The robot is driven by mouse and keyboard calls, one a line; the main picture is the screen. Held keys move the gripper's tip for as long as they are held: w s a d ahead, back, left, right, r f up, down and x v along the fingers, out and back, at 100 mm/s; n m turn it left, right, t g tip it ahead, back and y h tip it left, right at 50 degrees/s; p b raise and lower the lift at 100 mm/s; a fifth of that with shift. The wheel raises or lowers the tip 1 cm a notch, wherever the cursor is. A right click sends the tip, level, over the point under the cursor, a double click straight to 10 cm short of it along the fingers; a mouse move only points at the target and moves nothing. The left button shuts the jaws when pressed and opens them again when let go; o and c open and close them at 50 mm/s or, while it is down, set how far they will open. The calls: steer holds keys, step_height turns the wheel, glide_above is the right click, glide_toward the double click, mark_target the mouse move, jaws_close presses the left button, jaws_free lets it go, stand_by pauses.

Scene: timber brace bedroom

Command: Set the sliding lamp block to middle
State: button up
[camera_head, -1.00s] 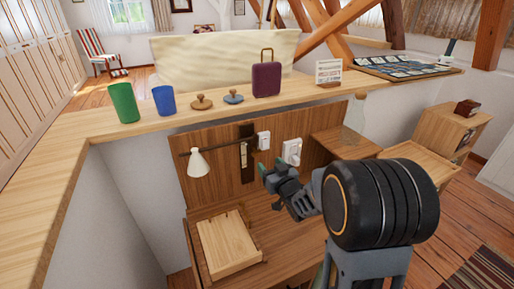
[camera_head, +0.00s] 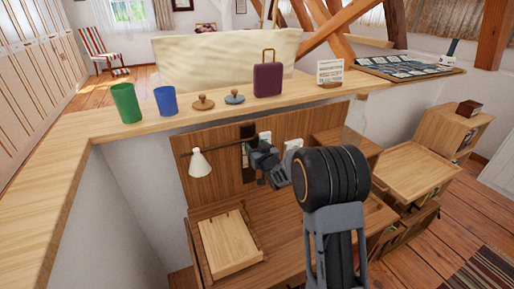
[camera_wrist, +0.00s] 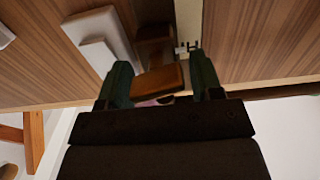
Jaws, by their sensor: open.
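The wall lamp has a white cone shade (camera_head: 200,164) on a thin dark arm, left of a dark vertical rail (camera_head: 247,133) on the wood panel. My gripper (camera_head: 255,149) is in front of the rail and hides much of it in the head view. In the wrist view the green fingers of my gripper (camera_wrist: 160,62) are apart. A brown wooden block (camera_wrist: 158,80), which looks like the sliding lamp block, lies between them, with visible gaps at the sides. Whether either finger touches it I cannot tell. Part of the pale scale (camera_wrist: 187,47) shows beyond it.
A white wall box (camera_head: 265,137) is close beside the rail, and another white fitting (camera_head: 293,144) is to its right. A wooden tray (camera_head: 230,247) lies on the desk below. The ledge above carries a green cup (camera_head: 125,103), a blue cup (camera_head: 165,101) and a purple suitcase (camera_head: 267,80).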

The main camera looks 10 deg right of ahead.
steer(key=shift+c, duration=0.4)
steer(key=c, duration=1)
step_height(320, 180, down, 5)
steer(key=b, duration=0.4)
steer(key=shift+b, duration=0.4)
steer(key=o, duration=1.1)
steer(key=shift+s, duration=0.1)
steer(key=s+d, duration=0.1)
steer(key=s, duration=0.8)
steer(key=s+d, duration=0.1)
steer(key=s, duration=0.3)
steer(key=shift+s+d, duration=0.2)
steer(key=shift+d, duration=0.15)
